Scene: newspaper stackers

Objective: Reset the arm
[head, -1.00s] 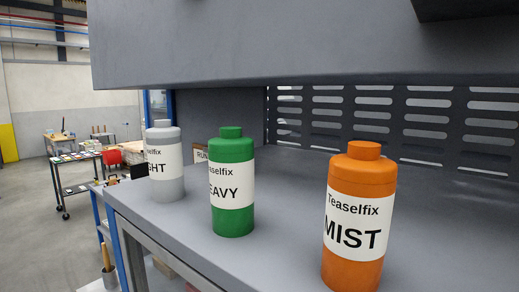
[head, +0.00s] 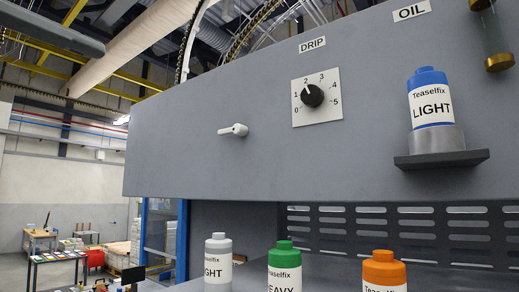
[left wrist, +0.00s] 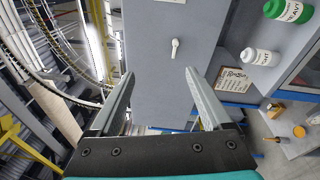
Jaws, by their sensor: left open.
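My left gripper (left wrist: 159,73) shows in the left wrist view with its two fingers wide apart and nothing between them. Beyond the fingers is the grey machine panel (left wrist: 160,95), with a small white lever (left wrist: 175,47) on it. The gripper is apart from the panel and the bottles. In the head view neither gripper shows. The same panel (head: 230,120) and lever (head: 234,130) are there, along with a black dial (head: 312,95) marked DRIP, its pointer near 2. My right gripper is in neither view.
A blue LIGHT bottle (head: 429,100) stands on a bracket (head: 440,159) under OIL. Below the panel stand a grey bottle (head: 218,262), a green bottle (head: 284,268) and an orange bottle (head: 384,272). The open floor and a cart lie at the left.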

